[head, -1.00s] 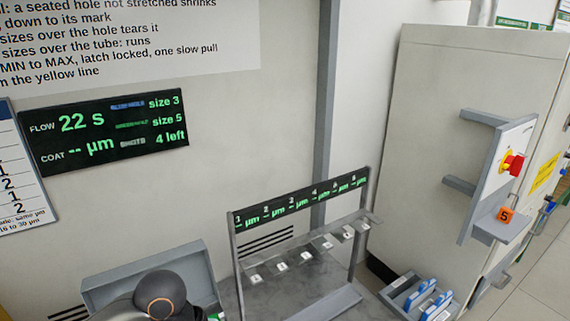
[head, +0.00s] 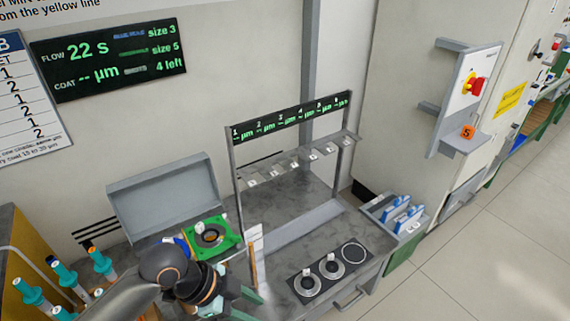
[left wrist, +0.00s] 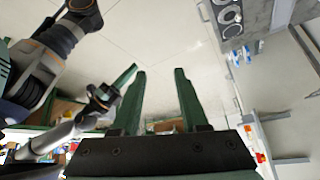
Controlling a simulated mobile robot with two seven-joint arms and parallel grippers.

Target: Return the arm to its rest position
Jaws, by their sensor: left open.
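My left arm comes in from the bottom left in the head view, over the bench's near left part. Its gripper (head: 245,302) is partly hidden behind the wrist there. In the left wrist view the left gripper (left wrist: 161,72) is open, with two dark green fingers apart and nothing between them; floor shows beyond. Another of my arms shows at the left of the left wrist view, with a small dark green finger-like part at its end; its jaw state is unclear.
A green fixture (head: 228,240) and an open grey box (head: 165,195) lie beside my arm. A numbered rack (head: 295,125), a plate with round wells (head: 333,270) and a blue-item tray (head: 385,205) stand to the right. Teal-handled tools (head: 65,275) stand left. Floor at right is clear.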

